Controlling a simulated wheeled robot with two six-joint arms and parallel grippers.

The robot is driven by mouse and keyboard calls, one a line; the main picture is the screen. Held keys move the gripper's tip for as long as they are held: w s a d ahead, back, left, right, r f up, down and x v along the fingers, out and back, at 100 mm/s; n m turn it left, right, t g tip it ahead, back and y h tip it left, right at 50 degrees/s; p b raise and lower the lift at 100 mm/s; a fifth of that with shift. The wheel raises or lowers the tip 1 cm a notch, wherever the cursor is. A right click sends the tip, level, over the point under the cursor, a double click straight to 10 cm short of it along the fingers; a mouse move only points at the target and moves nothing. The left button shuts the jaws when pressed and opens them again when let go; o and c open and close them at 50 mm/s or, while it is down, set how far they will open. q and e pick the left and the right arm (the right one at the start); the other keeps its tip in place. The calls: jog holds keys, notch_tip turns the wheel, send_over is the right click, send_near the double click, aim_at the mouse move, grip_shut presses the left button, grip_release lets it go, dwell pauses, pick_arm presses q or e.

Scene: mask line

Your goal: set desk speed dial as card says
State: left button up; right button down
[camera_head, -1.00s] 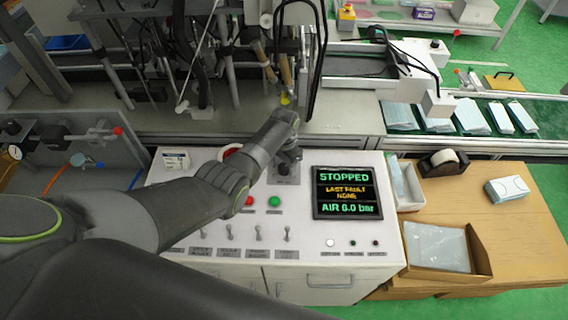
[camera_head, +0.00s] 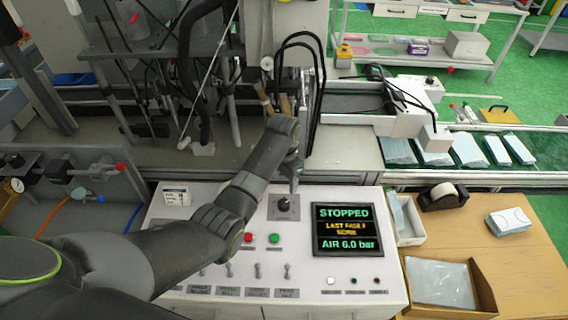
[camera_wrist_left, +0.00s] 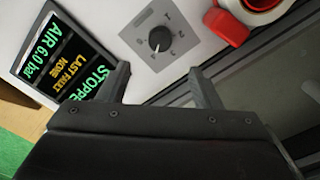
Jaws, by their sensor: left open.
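The black speed dial (camera_head: 284,204) sits on a grey plate on the white desk panel, left of the lit screen (camera_head: 347,230). The wrist view shows the dial (camera_wrist_left: 160,40) uncovered, with small marks around it; I cannot read its setting. My left gripper (camera_head: 294,176) is above and behind the dial, apart from it. In the wrist view its two fingers (camera_wrist_left: 164,88) are spread with nothing between them. A small white card (camera_head: 176,195) stands at the panel's back left; its text is too small to read. My right gripper is out of view.
The screen reads STOPPED and AIR 6.0 bar. A red button (camera_head: 248,238), a green button (camera_head: 274,239) and several toggle switches are in front of the dial. Machine hoses and rods rise behind. A wooden table (camera_head: 530,262) with a tape dispenser (camera_head: 443,197) is at right.

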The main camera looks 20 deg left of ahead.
pick_arm(q)
notch_tip(320, 180, up, 7)
jog(key=shift+f+b, duration=0.2)
jog(key=shift+b, duration=0.15)
jog(key=shift+s+f, duration=0.1)
jog(key=shift+f, duration=0.05)
